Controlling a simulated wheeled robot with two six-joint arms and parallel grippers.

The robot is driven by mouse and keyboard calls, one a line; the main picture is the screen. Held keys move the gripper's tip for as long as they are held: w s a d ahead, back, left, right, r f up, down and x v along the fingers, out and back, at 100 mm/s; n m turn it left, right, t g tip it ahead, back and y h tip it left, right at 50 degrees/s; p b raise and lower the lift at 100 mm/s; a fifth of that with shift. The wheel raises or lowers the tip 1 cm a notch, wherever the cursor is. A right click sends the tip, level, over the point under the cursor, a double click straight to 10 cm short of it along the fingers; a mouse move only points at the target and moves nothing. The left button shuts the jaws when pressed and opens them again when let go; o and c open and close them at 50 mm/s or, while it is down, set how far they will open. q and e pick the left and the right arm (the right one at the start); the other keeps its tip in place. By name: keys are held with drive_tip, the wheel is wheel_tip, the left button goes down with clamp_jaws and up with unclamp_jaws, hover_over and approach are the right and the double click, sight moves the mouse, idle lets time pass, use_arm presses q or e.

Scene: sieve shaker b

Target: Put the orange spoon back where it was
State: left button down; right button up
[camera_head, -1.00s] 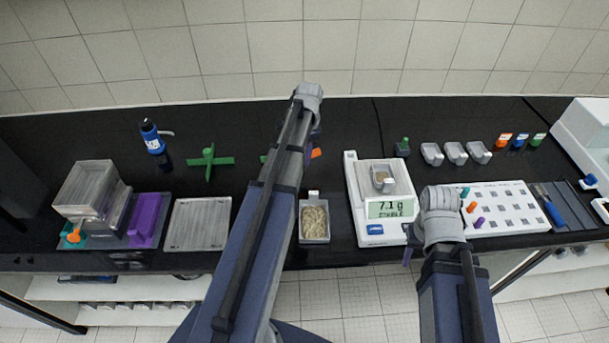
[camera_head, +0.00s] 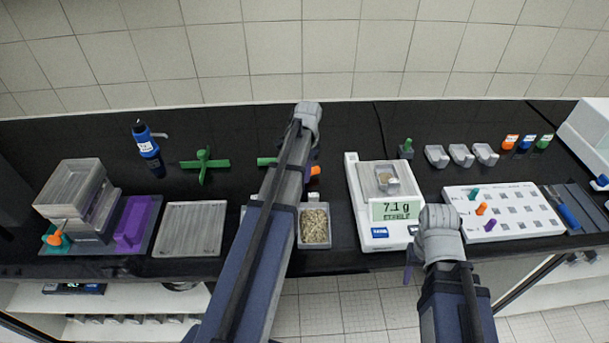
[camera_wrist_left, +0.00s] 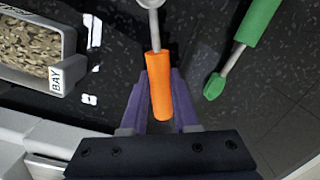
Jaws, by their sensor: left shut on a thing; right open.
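The orange spoon's handle (camera_wrist_left: 160,88) is between the purple fingers of my left gripper (camera_wrist_left: 159,105), which is shut on it. Its metal end points to the top of the left wrist view. In the head view a bit of the orange handle (camera_head: 315,171) shows beside my left wrist; my left arm hides most of that gripper. A green-handled tool (camera_wrist_left: 258,22) lies to the right of the spoon in the wrist view; part of it (camera_head: 267,161) shows left of my arm in the head view. My right gripper (camera_head: 408,268) is open and empty, at the bench's front edge below the balance.
A bin of grain (camera_head: 328,242) marked BAY stands beside my left arm. The balance (camera_head: 355,185) reads 7.1 g with a small scoop pan on it. A white peg board (camera_head: 535,225) is at the right.

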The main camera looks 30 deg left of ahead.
use_arm(q)
drive_tip(key=shift+f+b, duration=0.5)
drive_tip(key=shift+b, duration=0.05)
drive_tip(key=shift+s+d, duration=0.1)
drive_tip(key=shift+s, duration=0.05)
drive_tip(key=c, duration=0.7)
unclamp_jaws()
drive_tip(key=shift+r+p, duration=0.4)
drive_tip(key=shift+p, duration=0.05)
drive_tip(key=r+p, duration=1.2)
drive_tip(key=shift+w+d+r, duration=0.1)
drive_tip(key=shift+w+r, duration=0.1)
drive_tip(key=shift+w, duration=0.2)
drive_tip(key=shift+d, duration=0.1)
